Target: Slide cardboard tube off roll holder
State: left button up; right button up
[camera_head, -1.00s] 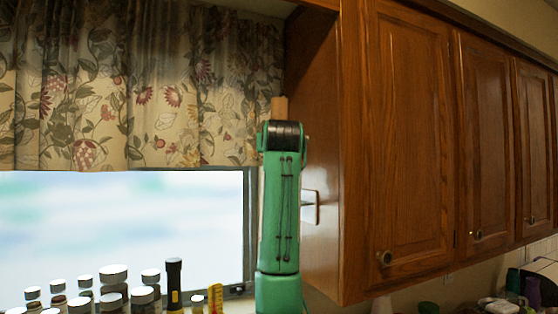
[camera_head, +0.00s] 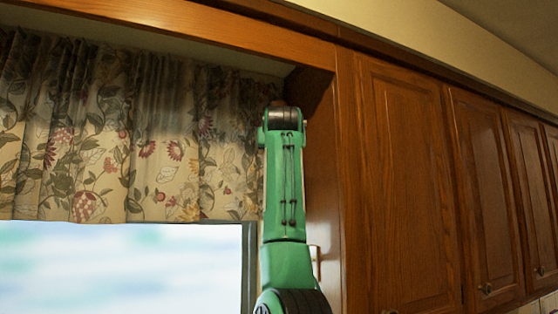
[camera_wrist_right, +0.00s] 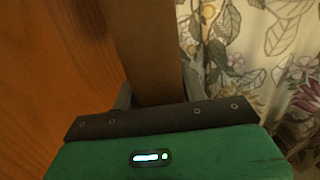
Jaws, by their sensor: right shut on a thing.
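The brown cardboard tube (camera_wrist_right: 150,38) shows in the right wrist view, running up out of the top of the picture. My right gripper (camera_wrist_right: 157,88) is shut on it, with one dark finger on each side. In the head view my raised green right arm hides the gripper and the tube. A pale bracket, probably part of the roll holder (camera_head: 316,262), shows on the cabinet's side just right of my arm. The tube is not seen on it. My left gripper is out of view.
A wooden cabinet (camera_head: 410,180) stands right of my arm, and its side is close to the gripper in the wrist view. A floral curtain (camera_head: 130,150) hangs to the left above the window (camera_head: 110,265). A wooden beam (camera_head: 200,22) crosses above.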

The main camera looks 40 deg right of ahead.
jog(key=shift+r, duration=0.45)
dwell(0.5)
jog(key=s+d+b+v, duration=0.1)
jog(key=b+v, duration=0.6)
jog(key=v, duration=0.9)
jog(key=shift+s+d+b, duration=0.25)
jog(key=shift+s+b, duration=0.1)
jog(key=shift+s, duration=0.1)
dwell(0.3)
